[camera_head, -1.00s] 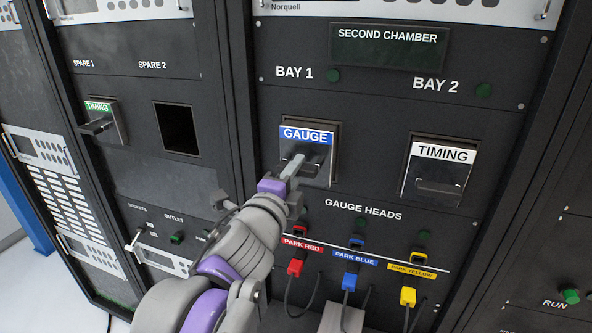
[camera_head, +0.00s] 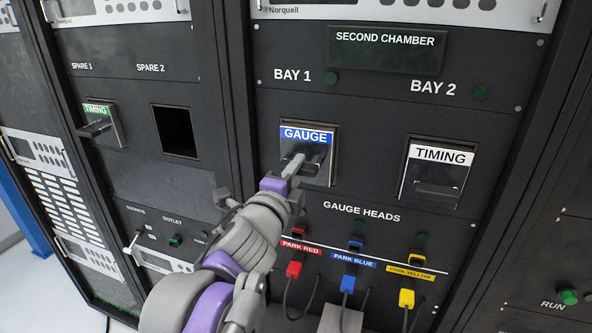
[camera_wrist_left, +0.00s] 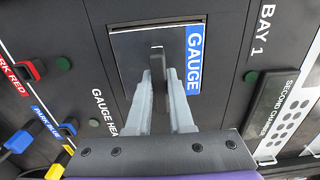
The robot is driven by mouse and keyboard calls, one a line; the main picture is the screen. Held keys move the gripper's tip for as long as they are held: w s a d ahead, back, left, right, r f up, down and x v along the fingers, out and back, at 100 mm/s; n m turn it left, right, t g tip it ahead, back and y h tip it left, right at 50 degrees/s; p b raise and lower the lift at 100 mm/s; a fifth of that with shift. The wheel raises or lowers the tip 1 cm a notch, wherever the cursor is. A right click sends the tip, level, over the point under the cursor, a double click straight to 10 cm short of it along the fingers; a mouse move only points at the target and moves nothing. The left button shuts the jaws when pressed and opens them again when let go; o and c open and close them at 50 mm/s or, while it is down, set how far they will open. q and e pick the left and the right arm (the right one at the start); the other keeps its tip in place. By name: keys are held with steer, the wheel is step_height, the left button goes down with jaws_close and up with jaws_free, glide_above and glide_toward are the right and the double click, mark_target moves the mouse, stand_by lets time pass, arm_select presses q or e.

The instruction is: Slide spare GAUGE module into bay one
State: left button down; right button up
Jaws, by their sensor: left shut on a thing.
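The GAUGE module (camera_head: 320,138) has a blue label and sits in the bay under the BAY 1 sign. Its face appears close to the panel; I cannot tell if it is fully seated. My left gripper (camera_head: 294,166) is shut on the module's dark handle. In the left wrist view the two grey fingers (camera_wrist_left: 160,95) lie on both sides of the handle (camera_wrist_left: 157,62), with the module face (camera_wrist_left: 130,60) behind them. My right gripper is not in view; a grey part low in the head view may be mine.
A TIMING module (camera_head: 436,172) sits in bay 2. A green-label TIMING module (camera_head: 104,124) sits in SPARE 1. The SPARE 2 bay (camera_head: 176,130) is an empty opening. Red (camera_head: 293,268), blue (camera_head: 348,282) and yellow (camera_head: 406,297) plugs with cables hang below bay 1.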

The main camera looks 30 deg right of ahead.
arm_select(q)
steer(key=shift+w+d, duration=0.1)
steer(key=shift+d, duration=0.1)
stand_by(0.5)
steer(key=c, duration=0.7)
jaws_free()
steer(key=shift+b+v, duration=0.3)
steer(key=shift+v, duration=2.7)
